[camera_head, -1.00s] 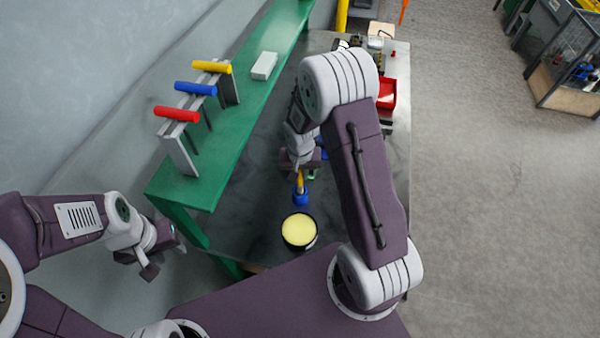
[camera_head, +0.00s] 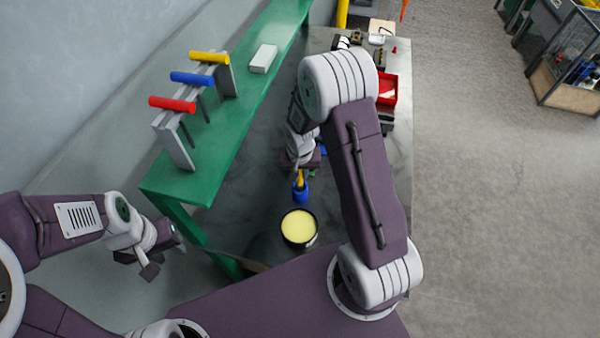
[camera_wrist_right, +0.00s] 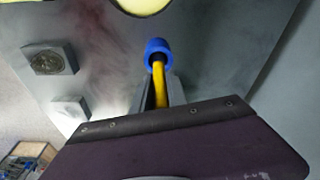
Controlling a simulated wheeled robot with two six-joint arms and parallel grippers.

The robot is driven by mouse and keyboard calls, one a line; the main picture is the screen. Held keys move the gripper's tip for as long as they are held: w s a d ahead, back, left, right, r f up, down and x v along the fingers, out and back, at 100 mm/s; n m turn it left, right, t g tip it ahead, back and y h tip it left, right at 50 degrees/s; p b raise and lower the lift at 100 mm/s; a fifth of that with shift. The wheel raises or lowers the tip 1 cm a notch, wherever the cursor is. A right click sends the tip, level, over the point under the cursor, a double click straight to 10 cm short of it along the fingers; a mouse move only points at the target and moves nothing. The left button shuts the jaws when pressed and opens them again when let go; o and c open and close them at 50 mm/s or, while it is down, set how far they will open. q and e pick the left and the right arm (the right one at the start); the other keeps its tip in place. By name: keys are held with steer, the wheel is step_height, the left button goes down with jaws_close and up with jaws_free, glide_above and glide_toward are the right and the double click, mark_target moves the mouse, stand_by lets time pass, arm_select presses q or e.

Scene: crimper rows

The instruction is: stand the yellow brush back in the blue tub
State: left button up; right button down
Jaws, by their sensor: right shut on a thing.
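The yellow brush (camera_head: 300,178) is held in my right gripper (camera_wrist_right: 163,93), whose fingers are shut on it. The blue tub (camera_head: 301,194) is a small cup on the dark tabletop, just below the brush in the head view. In the right wrist view the yellow brush (camera_wrist_right: 160,82) runs from between my fingers to the dark mouth of the blue tub (camera_wrist_right: 158,47). Its far end is hidden there, and I cannot tell how deep it reaches. My left gripper (camera_head: 140,264) is off to the left, clear of the table; its jaw opening is unclear.
A black can with a pale yellow top (camera_head: 299,227) stands close to the tub. A green shelf (camera_head: 222,140) runs along the left, bearing a white box (camera_head: 263,58) and a rack with red, blue and yellow bars. A red bin (camera_head: 388,90) sits right of my right arm.

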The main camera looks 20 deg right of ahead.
steer(key=shift+f+b, duration=0.8)
steer(key=shift+f, duration=0.1)
steer(key=c, duration=1.2)
jaws_free()
steer(key=shift+c, duration=0.2)
step_height(320, 180, up, 9)
steer(key=s, duration=0.1)
steer(key=shift+s+a+b, duration=0.15)
steer(key=shift+a+b, duration=0.1)
steer(key=shift+b, duration=0.15)
